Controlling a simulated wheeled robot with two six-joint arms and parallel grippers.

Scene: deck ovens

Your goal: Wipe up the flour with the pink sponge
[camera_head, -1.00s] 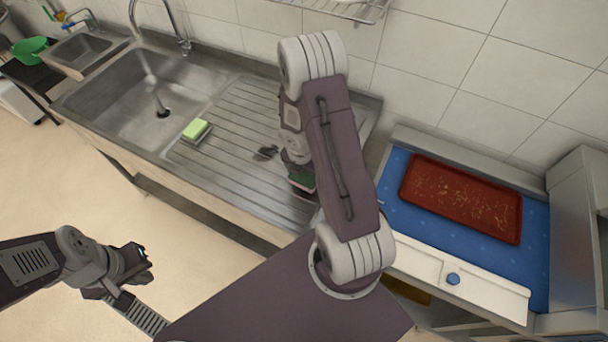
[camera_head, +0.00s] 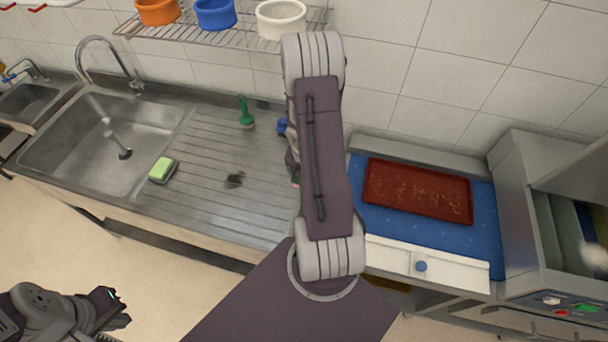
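The pink sponge does not show clearly. A tiny pinkish and green edge (camera_head: 295,181) shows beside my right forearm, low over the drainboard, and I cannot tell what it is. My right gripper is almost wholly hidden behind its own arm, so its fingers and any grip are not visible. No plain white flour patch shows. The red tray (camera_head: 376,202) on the blue mat (camera_head: 420,233) has pale specks scattered over it. My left gripper (camera_head: 119,306) is at the lower left over the floor, away from the counter, with nothing visible in it.
The sink (camera_head: 85,160) is left. A rack (camera_head: 200,30) with bowls hangs above. An oven (camera_head: 555,220) stands right.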

